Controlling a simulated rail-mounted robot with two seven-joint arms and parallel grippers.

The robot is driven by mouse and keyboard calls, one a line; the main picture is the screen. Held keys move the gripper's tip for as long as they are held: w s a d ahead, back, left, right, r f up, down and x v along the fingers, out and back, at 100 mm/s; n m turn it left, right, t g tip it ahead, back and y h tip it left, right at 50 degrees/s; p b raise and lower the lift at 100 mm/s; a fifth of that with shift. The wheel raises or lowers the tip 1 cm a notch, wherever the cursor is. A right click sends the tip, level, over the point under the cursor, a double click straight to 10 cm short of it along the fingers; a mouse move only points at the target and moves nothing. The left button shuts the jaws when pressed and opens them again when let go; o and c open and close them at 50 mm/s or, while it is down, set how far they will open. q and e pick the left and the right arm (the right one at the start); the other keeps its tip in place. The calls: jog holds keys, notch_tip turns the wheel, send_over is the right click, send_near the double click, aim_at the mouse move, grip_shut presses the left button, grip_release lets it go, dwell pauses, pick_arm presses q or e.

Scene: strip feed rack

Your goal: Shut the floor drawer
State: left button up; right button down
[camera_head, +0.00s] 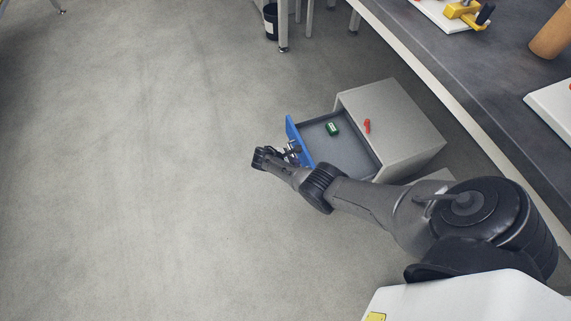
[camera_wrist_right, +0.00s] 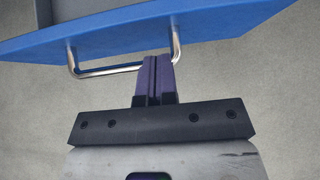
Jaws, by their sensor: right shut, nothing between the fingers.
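The floor drawer (camera_head: 340,149) is pulled out of a grey cabinet (camera_head: 394,116) that stands on the floor. Its blue front (camera_head: 290,131) faces left and carries a metal bar handle, which shows in the right wrist view (camera_wrist_right: 108,71). A small green item (camera_head: 332,129) lies in the drawer. My right gripper (camera_head: 288,148) is at the drawer front. In the wrist view the right gripper (camera_wrist_right: 155,66) has its fingers together, at the handle's right part, with nothing between them. Whether they touch the handle or the front cannot be told. My left gripper is out of view.
A red item (camera_head: 367,126) lies on the cabinet top. A dark workbench (camera_head: 480,60) with a pale edge runs along the upper right. A black bin (camera_head: 270,21) and table legs stand at the top. The floor on the left is clear.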

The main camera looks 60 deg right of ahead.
aim_at(307, 160)
jog(key=d, duration=0.1)
jog(key=s+d, duration=0.1)
jog(key=shift+d+r, duration=0.2)
jog(key=shift+d, duration=0.15)
jog(key=shift+s+d, duration=0.2)
jog(key=shift+s, duration=0.15)
jog(key=shift+w, duration=0.1)
